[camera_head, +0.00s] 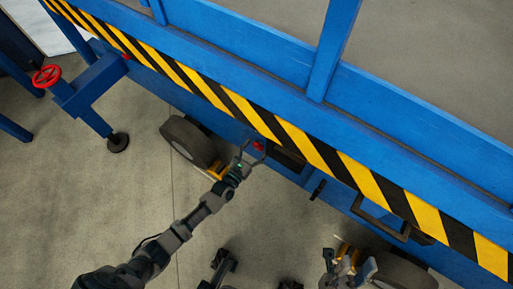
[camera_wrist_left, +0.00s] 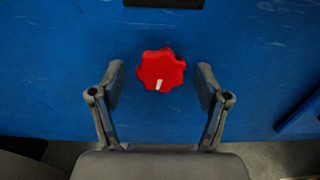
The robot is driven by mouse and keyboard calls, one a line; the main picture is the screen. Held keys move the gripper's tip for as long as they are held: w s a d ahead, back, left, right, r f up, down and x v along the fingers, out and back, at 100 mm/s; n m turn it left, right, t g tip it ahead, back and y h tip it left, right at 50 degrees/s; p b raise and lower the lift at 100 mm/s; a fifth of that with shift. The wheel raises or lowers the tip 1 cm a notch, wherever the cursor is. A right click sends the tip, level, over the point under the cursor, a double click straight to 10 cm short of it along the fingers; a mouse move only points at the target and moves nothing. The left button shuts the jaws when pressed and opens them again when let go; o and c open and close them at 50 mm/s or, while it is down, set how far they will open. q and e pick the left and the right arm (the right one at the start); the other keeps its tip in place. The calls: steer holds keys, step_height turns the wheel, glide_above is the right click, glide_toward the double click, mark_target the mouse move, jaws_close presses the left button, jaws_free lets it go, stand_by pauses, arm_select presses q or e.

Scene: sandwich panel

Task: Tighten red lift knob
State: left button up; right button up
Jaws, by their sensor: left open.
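The red lift knob (camera_wrist_left: 161,69) is a lobed red knob on a blue panel, in the upper middle of the left wrist view. A short white mark on its face points almost straight down. In the head view the knob (camera_head: 258,146) is a small red spot below the striped edge. My left gripper (camera_wrist_left: 160,78) is open, with one finger on each side of the knob and a visible gap on both sides. It also shows in the head view (camera_head: 251,154), at the blue panel. My right gripper (camera_head: 340,264) is low in the head view, away from the knob; its jaws are unclear.
The blue lift platform has a yellow-and-black striped edge (camera_head: 268,121). A wheel (camera_head: 188,141) stands left of my left gripper. A red handwheel (camera_head: 46,76) tops an outrigger at far left. A black handle (camera_head: 393,220) sticks out at right. Grey floor is open at lower left.

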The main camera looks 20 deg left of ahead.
arm_select(q)
steer(key=shift+c, duration=0.2)
steer(key=c, duration=1.1)
